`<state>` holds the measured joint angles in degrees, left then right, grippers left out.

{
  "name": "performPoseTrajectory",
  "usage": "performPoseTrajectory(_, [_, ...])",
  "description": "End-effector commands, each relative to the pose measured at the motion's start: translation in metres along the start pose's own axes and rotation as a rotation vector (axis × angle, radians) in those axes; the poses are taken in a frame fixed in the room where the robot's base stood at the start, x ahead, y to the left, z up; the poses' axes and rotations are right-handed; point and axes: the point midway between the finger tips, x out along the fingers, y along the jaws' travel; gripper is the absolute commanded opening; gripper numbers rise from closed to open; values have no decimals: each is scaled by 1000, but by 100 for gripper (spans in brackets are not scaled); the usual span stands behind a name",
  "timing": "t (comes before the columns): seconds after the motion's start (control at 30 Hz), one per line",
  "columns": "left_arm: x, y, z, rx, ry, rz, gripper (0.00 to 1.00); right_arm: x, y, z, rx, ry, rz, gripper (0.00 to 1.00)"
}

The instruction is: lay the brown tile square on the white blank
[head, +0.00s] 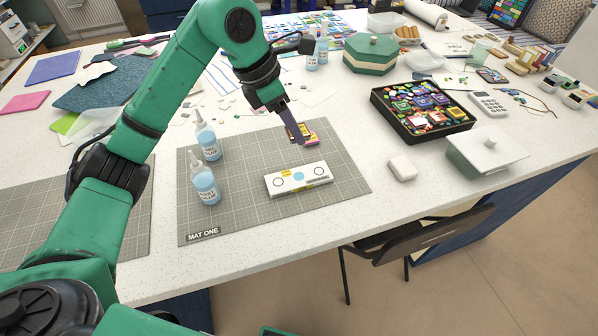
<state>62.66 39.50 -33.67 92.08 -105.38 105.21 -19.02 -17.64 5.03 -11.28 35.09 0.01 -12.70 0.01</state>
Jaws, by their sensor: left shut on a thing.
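My left gripper (290,130) points down over the far part of the grey gridded mat (344,188). It is shut on a small brownish piece, which I take for the brown tile (292,133); the fingers hide most of it. Just beside the fingertips is a small yellow and pink piece (309,134); I cannot tell if they touch. A white slab (318,172) with a blue disc, black rings and a yellow label lies nearer on the mat. I cannot tell whether it is the white blank. My right gripper is not in view.
Two blue-filled bottles (207,142) (204,184) stand on the mat's left side. The mat's right front is clear.

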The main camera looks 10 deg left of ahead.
Motion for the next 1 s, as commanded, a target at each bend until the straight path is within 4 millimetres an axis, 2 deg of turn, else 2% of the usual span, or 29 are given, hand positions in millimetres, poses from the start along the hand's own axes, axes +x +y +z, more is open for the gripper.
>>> performPoseTrajectory(0.1, [35,-1,-15,-1,4,-5,0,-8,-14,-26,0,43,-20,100])
performPoseTrajectory(0.17, [52,-1,-22,-1,2,-5,0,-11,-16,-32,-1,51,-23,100])
performPoseTrajectory(0.27, [73,-1,-30,0,0,-2,0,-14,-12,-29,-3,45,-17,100])
performPoseTrajectory(0.5, [112,-1,-46,0,0,-2,0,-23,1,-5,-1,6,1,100])
performPoseTrajectory(0.9, [124,0,-51,2,-2,2,0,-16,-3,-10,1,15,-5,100])
performPoseTrajectory(0.93, [123,0,-50,2,-2,2,62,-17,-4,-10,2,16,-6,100])
performPoseTrajectory(1.0, [122,0,-50,2,-2,1,84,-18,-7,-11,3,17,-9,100])
